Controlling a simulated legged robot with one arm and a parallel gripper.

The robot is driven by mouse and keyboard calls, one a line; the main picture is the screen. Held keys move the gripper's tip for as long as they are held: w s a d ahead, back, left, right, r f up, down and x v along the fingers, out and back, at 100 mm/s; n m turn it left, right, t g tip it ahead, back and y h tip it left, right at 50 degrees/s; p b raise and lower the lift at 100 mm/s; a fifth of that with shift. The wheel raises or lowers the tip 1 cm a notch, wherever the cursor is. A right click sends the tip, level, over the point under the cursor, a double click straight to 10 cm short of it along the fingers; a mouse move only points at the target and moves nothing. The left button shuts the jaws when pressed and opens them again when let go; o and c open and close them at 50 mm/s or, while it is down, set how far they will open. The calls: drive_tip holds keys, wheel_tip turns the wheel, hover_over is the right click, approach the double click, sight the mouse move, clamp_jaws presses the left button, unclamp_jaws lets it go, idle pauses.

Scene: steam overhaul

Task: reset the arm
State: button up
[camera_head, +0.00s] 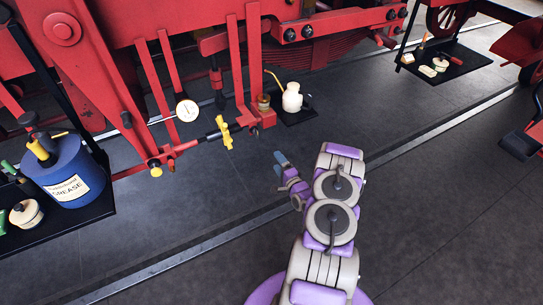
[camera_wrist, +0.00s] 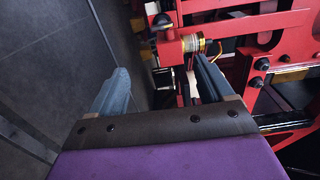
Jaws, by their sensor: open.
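My gripper (camera_head: 282,168) is at the end of my purple and grey arm, above the dark floor and in front of the red machine frame (camera_head: 205,48). In the wrist view its two blue-grey fingers (camera_wrist: 160,95) stand apart, with nothing seen held between them. Beyond the fingertips is part of the red frame with a brass-coloured fitting (camera_wrist: 192,43). The gripper looks clear of the frame in the head view.
A blue grease drum (camera_head: 70,172) stands on a black mat at left. A white dial gauge (camera_head: 187,110), a yellow handle (camera_head: 223,131) and a cream oil can (camera_head: 292,97) are near the frame. A rail strip (camera_head: 420,132) crosses the floor. Open floor (camera_head: 440,200) lies right.

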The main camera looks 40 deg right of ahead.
drive_tip(key=w+a+r+n+g+y, duration=0.2)
drive_tip(key=w+a+r+n+g, duration=0.35)
drive_tip(key=w+r+n, duration=0.35)
drive_tip(key=s+a+r+n+g, duration=0.3)
drive_tip(key=s+a+r+g, duration=0.3)
drive_tip(key=a+r, duration=0.45)
drive_tip(key=s+a+r+n+g, duration=0.2)
drive_tip(key=s+a, duration=0.5)
drive_tip(key=s, duration=0.5)
drive_tip(key=s+a+r+n+g+y, duration=0.1)
drive_tip(key=s+a+r+n+g, duration=0.2)
drive_tip(key=s+a+r, duration=0.4)
drive_tip(key=s+a+r+n+g+y+b, duration=0.1)
drive_tip(key=s+a, duration=0.8)
drive_tip(key=s, duration=0.9)
wheel_tip(320, 180, up, 4)
drive_tip(key=n+g, duration=0.1)
drive_tip(key=n, duration=0.1)
drive_tip(key=shift+s+a+n+g, duration=0.2)
drive_tip(key=shift+s+n+g, duration=0.15)
drive_tip(key=shift+s+n, duration=0.05)
